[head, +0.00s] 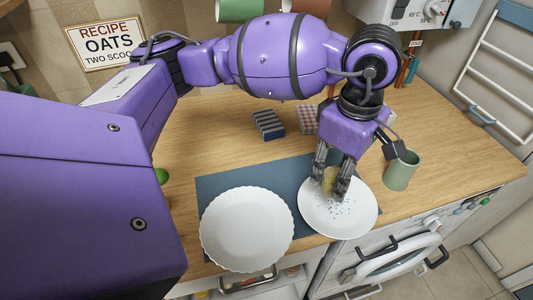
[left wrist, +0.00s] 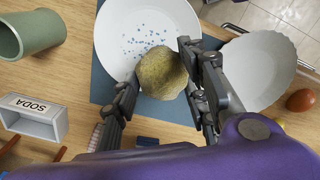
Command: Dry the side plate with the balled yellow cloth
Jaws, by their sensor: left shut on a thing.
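The balled yellow cloth (left wrist: 162,72) is between the fingers of my left gripper (left wrist: 158,80), which is shut on it. In the head view the left gripper (head: 331,187) points down over the side plate, and the cloth (head: 329,180) shows partly between its fingers. The white side plate (head: 357,222) lies on the blue mat; it also shows in the left wrist view (left wrist: 115,50). Several small blue water drops lie on the plate beside the cloth. I cannot tell whether the cloth touches the plate. My right gripper is not in view.
A larger white scalloped dish (head: 247,230) sits left of the plate on the blue mat (head: 214,186). A green mug (head: 401,171) stands close on the plate's right. A striped block (head: 268,125) and a checked item (head: 307,119) lie behind. The counter's front edge is near.

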